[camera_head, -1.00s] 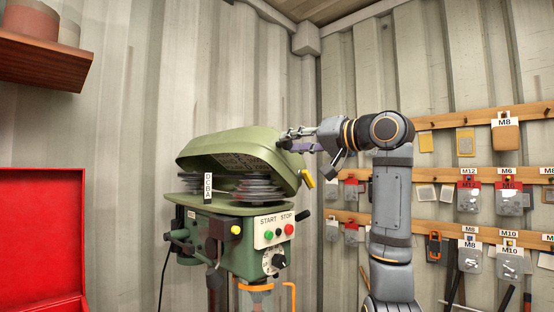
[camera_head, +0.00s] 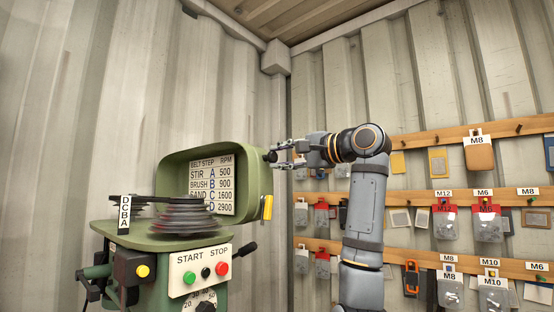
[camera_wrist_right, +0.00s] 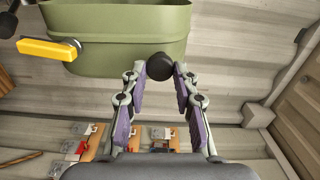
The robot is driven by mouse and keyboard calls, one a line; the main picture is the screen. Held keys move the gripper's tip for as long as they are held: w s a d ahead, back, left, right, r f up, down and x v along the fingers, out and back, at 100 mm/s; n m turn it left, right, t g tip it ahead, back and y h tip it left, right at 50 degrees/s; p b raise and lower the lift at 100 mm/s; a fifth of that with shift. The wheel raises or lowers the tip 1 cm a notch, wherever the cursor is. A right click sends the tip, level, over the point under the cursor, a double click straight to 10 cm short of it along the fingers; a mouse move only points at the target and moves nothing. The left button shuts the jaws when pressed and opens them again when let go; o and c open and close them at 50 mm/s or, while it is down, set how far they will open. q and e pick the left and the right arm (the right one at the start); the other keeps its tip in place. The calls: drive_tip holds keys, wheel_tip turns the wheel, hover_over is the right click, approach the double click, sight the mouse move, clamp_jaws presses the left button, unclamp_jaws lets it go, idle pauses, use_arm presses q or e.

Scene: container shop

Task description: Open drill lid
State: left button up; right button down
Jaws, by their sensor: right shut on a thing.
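The green drill lid (camera_head: 247,178) stands tilted up, its inside facing me with a belt-step and RPM chart (camera_head: 212,186). My right gripper (camera_head: 279,154) is at the lid's upper right corner, shut on the black knob (camera_wrist_right: 160,66) there. The wrist view shows the knob between the purple-padded fingertips, beside the lid's green outer wall (camera_wrist_right: 125,30). A yellow handle (camera_head: 267,207) sticks out on the lid's right side. Below the lid are the stacked pulleys (camera_head: 190,215) and the drill's green head (camera_head: 155,243). My left gripper is not in view.
The drill's front panel (camera_head: 200,270) has start and stop buttons and a dial. Wooden rails with hanging hardware packs (camera_head: 450,222) line the right wall. A corrugated wall (camera_head: 60,120) stands behind. The space above the lid is clear.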

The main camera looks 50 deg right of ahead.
drive_tip(key=shift+w+d+f+m+b, duration=0.1)
drive_tip(key=shift+d+f+m+b, duration=0.2)
drive_tip(key=shift+d+m, duration=0.35)
drive_tip(key=shift+d+f+m+b, duration=0.15)
drive_tip(key=shift+d+f+m, duration=0.15)
drive_tip(key=shift+d, duration=0.5)
drive_tip(key=shift+r, duration=0.1)
drive_tip(key=c, duration=1)
unclamp_jaws()
drive_tip(key=shift+a, duration=0.1)
drive_tip(key=shift+c, duration=0.2)
drive_tip(key=shift+w+a, duration=0.1)
drive_tip(key=shift+a, duration=0.1)
drive_tip(key=s+d, duration=0.1)
drive_tip(key=s, duration=1.1)
